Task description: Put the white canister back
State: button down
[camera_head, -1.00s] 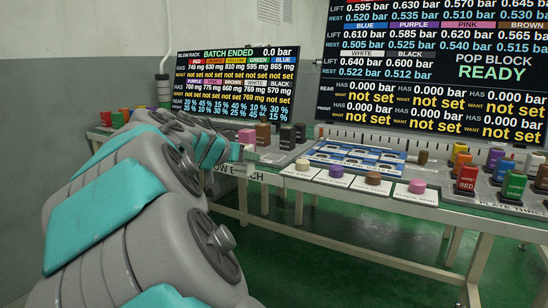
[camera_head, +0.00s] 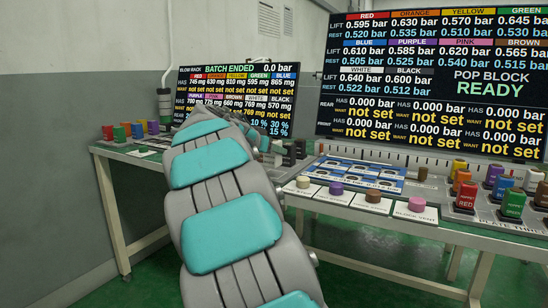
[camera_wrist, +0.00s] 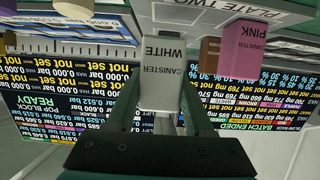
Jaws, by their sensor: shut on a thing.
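The white canister (camera_wrist: 162,75), labelled CANISTER WHITE, is held between the two dark green fingers of my gripper (camera_wrist: 160,98) in the wrist view, which is upside down. My gripper is shut on it. A pink canister (camera_wrist: 247,48) stands beside it to the right in the wrist view, with a brown canister (camera_wrist: 209,54) partly showing between them. A plate marked PLATE TWO (camera_wrist: 225,14) shows at the top of that view. In the head view my arm hides the white canister and most of the gripper. Whether the canister touches the plate I cannot tell.
Dark canisters (camera_head: 289,153) stand just right of my arm's end. Several coloured canisters (camera_head: 138,130) stand at the bench's left end. A blue-white card sheet (camera_head: 360,175), several pucks (camera_head: 373,196) and a crowded canister group (camera_head: 512,203) lie right. Two screens stand behind.

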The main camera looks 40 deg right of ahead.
jog(key=shift+w+d, duration=0.75)
jog(key=shift+w, duration=0.05)
jog(key=shift+w+d+f, duration=0.3)
jog(key=shift+w+d, duration=0.2)
jog(key=shift+d, duration=0.05)
jog(key=shift+f+p, duration=0.35)
jog(key=shift+f, duration=1.2)
jog(key=shift+f, duration=0.2)
jog(key=shift+c, duration=1.4)
grip_release()
jog(key=shift+r, duration=0.1)
jog(key=shift+r, duration=0.1)
